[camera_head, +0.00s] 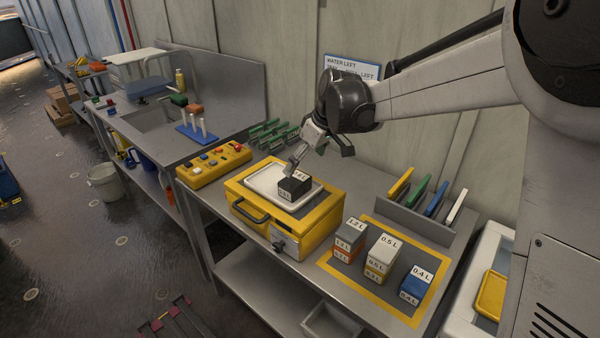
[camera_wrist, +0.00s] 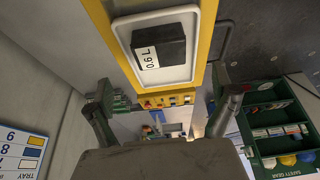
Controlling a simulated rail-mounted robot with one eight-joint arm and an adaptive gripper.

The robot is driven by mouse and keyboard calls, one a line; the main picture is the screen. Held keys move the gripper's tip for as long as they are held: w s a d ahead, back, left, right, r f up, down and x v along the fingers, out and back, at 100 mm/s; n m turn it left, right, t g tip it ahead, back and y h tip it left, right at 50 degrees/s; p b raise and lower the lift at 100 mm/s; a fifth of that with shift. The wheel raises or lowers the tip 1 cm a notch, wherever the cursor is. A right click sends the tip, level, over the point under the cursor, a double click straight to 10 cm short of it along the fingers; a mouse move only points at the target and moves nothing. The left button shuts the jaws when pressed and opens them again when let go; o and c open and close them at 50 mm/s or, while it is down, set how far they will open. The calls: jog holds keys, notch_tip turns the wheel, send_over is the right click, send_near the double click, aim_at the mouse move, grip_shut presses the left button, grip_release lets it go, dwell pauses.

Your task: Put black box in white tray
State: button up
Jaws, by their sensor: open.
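The black box (camera_head: 294,187), with a white "0.6 L" label, rests in the white tray (camera_head: 262,180). In the head view it sits toward the tray's right end. The tray lies on top of a yellow case (camera_head: 311,240). In the wrist view the black box (camera_wrist: 160,43) is inside the rim of the white tray (camera_wrist: 188,76), turned slightly against its edges. My gripper (camera_head: 320,157) is open and empty, above and behind the tray. In the wrist view its two fingers (camera_wrist: 161,103) are wide apart, and the box is beyond them, not between them.
Stacked labelled boxes (camera_head: 382,257) stand on a yellow-bordered mat to the right. A rack with coloured panels (camera_head: 430,208) is behind them. A yellow button panel (camera_head: 214,165) lies left of the case. Green racks (camera_head: 270,132) stand behind, near the wall.

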jog(key=shift+v, duration=1.1)
jog(key=s+d+r+m+t, duration=0.1)
jog(key=s+d+r, duration=0.1)
jog(key=s+d, duration=0.15)
jog(key=s+d+r+m, duration=0.2)
jog(key=s+r, duration=0.1)
jog(key=s, duration=0.2)
jog(key=s+d+f+m+t+h, duration=0.1)
jog(key=s+d, duration=0.5)
jog(key=s, duration=0.6)
jog(key=s+d+f+m+t+h, duration=0.2)
jog(key=s+d+m, duration=0.3)
jog(key=s, duration=0.7)
jog(key=shift+s+d+f+m, duration=0.35)
jog(key=shift+d+f+m, duration=0.1)
jog(key=shift+d, duration=0.1)
